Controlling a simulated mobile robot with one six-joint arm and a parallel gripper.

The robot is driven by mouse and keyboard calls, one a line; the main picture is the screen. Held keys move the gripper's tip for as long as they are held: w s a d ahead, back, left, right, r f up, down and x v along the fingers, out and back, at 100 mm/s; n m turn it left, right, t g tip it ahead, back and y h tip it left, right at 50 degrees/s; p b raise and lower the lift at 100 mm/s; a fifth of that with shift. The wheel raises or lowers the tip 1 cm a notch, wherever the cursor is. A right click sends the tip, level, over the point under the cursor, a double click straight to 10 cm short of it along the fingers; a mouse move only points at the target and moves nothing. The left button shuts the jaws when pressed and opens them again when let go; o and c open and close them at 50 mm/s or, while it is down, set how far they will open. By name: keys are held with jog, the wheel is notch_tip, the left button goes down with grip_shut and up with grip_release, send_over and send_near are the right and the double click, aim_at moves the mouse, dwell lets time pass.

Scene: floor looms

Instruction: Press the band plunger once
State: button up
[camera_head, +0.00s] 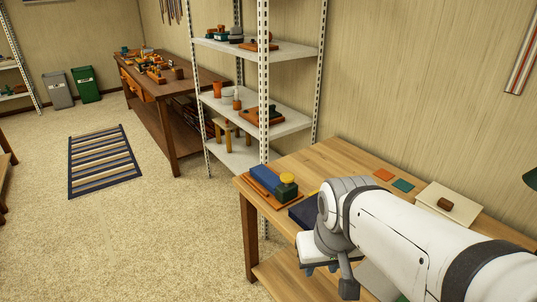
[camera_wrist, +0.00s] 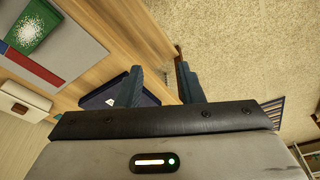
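In the head view, a green cylinder with a yellow top (camera_head: 287,187) stands at the near end of a blue block (camera_head: 264,179) on a brown wooden base, at the table's left edge. It may be the band plunger; I cannot tell for sure. My gripper (camera_head: 320,267) is at the table's front side, to the right of and nearer than that device, and apart from it. In the wrist view my gripper (camera_wrist: 158,78) has its two dark blue fingers spread apart with nothing between them. The yellow-topped device is not clear in the wrist view.
A dark blue tray (camera_head: 303,212) lies between the device and my arm; it also shows in the wrist view (camera_wrist: 98,99). A cream box with a brown knob (camera_head: 432,194) and orange (camera_head: 383,175) and teal (camera_head: 403,186) squares lie behind. A shelf rack (camera_head: 264,117) stands beyond the table.

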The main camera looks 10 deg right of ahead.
grip_shut()
dwell(1.4)
